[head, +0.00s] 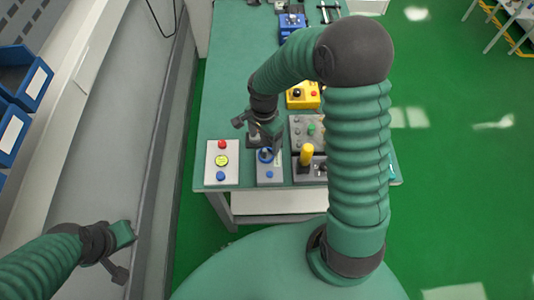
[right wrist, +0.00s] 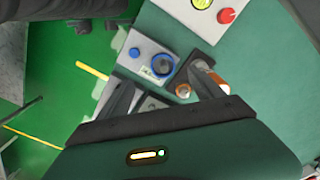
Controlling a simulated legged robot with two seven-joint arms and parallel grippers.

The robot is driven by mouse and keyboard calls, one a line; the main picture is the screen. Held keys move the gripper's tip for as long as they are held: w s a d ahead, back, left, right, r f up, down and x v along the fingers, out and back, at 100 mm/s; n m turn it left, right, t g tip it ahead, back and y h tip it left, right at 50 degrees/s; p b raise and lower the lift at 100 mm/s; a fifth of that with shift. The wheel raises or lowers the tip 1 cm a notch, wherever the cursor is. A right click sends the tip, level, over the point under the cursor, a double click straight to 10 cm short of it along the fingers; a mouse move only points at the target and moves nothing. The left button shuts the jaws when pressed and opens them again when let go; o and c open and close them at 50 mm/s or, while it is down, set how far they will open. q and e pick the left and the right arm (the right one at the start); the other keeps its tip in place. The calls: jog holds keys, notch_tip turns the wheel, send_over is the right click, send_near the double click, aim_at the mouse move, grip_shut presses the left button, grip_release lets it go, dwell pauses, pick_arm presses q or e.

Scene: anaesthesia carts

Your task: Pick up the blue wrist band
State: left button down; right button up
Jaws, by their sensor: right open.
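A blue ring (head: 265,155), the only band-like blue thing I make out, is on a grey box (head: 270,176) at the near edge of the green table. In the right wrist view the blue ring (right wrist: 162,64) shows beside a smaller blue button and a label. My right gripper (head: 266,133) is above and just behind the ring, partly overlapping it. In the right wrist view its fingers (right wrist: 165,88) are spread, with nothing held; the ring appears beyond the gap between them. My left gripper (head: 122,240) is far left of the table, beside the grey wall ledge; its jaws are unclear.
A white box (head: 222,161) with red, yellow-green and blue buttons stands to the left. A yellow-knobbed lever box (head: 307,158) and a grey button panel (head: 308,130) are close on the right. A yellow box (head: 303,95) is farther back. The table's left strip is clear.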

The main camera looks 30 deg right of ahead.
aim_at(265, 151)
notch_tip(265, 151, down, 5)
jog(key=shift+w+f, duration=0.1)
jog(key=f, duration=0.1)
jog(key=f+p, duration=0.1)
jog(key=f, duration=0.3)
jog(key=shift+w+d+f, duration=0.2)
jog(key=shift+d+f, duration=0.05)
jog(key=c, duration=1.4)
